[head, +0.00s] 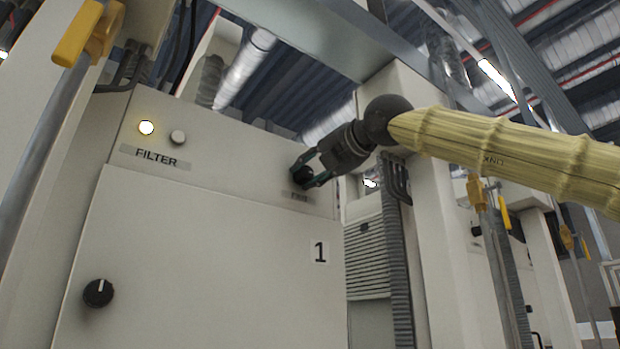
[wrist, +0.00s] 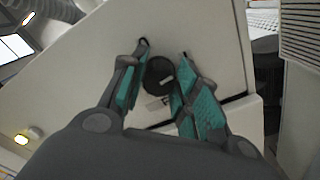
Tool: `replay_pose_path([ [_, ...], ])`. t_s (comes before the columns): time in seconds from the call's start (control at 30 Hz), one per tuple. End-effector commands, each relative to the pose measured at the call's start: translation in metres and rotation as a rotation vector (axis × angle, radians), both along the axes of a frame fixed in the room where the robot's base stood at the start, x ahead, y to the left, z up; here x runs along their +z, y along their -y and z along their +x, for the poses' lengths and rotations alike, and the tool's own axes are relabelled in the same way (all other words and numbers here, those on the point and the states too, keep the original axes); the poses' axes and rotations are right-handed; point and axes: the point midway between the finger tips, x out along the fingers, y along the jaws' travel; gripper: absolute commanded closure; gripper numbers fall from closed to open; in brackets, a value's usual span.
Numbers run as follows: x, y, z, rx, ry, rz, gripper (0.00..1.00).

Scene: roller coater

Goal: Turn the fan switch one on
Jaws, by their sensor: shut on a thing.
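The fan switch (head: 301,175) is a round black knob on the upper right of the pale cabinet panel marked 1. The label under it (head: 297,196) is partly hidden by my gripper. My gripper (head: 308,174) reaches in from the right and is shut on the knob. In the wrist view the knob (wrist: 158,74) sits between the two teal-padded fingers of my gripper (wrist: 160,75), with a pale pointer mark on its lower part. The exact finger contact is hard to see.
A lit lamp (head: 146,128) and a pale button (head: 178,137) stand by the FILTER label (head: 156,157) on the left. Another black knob (head: 98,293) is on the lower door (head: 205,270). A pale column (head: 440,240) and ribbed conduit (head: 397,265) stand right of the cabinet.

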Motion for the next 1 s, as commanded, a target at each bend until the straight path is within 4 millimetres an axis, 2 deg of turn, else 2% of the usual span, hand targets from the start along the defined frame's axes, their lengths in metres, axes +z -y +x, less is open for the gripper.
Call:
replay_pose_path([
  [0.03, -0.0071, -0.0032, 0.0013, 0.002, -0.02, 0.015, 0.93],
  [0.33, -0.0057, -0.0029, 0.0012, 0.002, -0.079, 0.094, 0.93],
  [0.83, -0.005, -0.0031, 0.0012, 0.002, -0.089, 0.108, 0.93],
  [0.87, -0.005, -0.0031, 0.0012, 0.002, -0.089, 0.108, 0.67],
  [0.97, -0.0044, -0.0026, 0.0011, 0.002, -0.087, 0.108, 0.49],
  [1.0, -0.0039, -0.0023, 0.0009, 0.001, -0.087, 0.109, 0.47],
])
